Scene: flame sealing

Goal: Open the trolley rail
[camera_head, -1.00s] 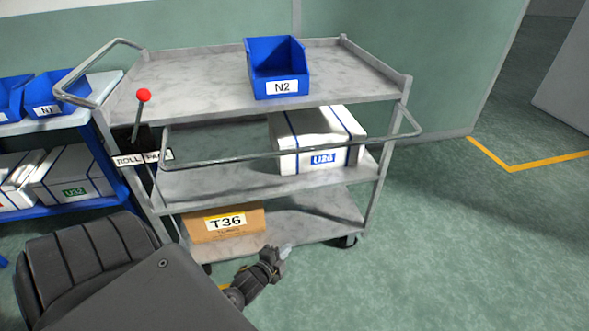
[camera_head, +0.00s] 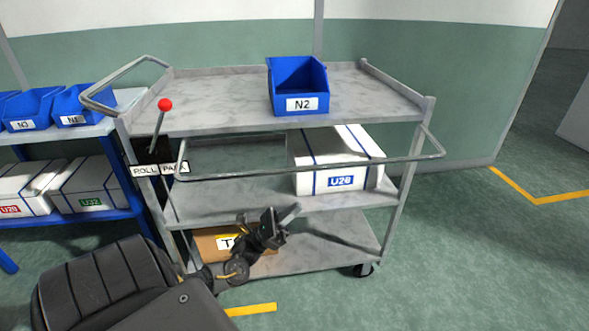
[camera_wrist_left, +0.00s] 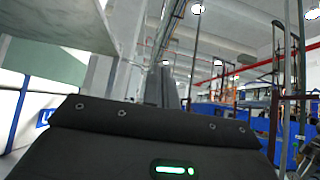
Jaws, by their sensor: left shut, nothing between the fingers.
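The grey metal trolley (camera_head: 205,113) stands ahead with three shelves. Its rail (camera_head: 300,169) is a metal bar running across the front, between the top and middle shelves, from the left post to the right post. My left gripper (camera_head: 293,210) is shut and empty, below the rail and in front of the middle shelf's front edge, apart from the rail. In the left wrist view the shut fingers (camera_wrist_left: 170,88) point up past a grey post. My right gripper is not in view.
A lever with a red knob (camera_head: 165,104) stands at the trolley's left, by a "ROLL PARK" label (camera_head: 158,169). A blue bin N2 (camera_head: 298,88), white box U28 (camera_head: 338,160) and carton (camera_head: 207,245) sit on its shelves. A blue rack (camera_head: 110,217) stands left; floor at right is clear.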

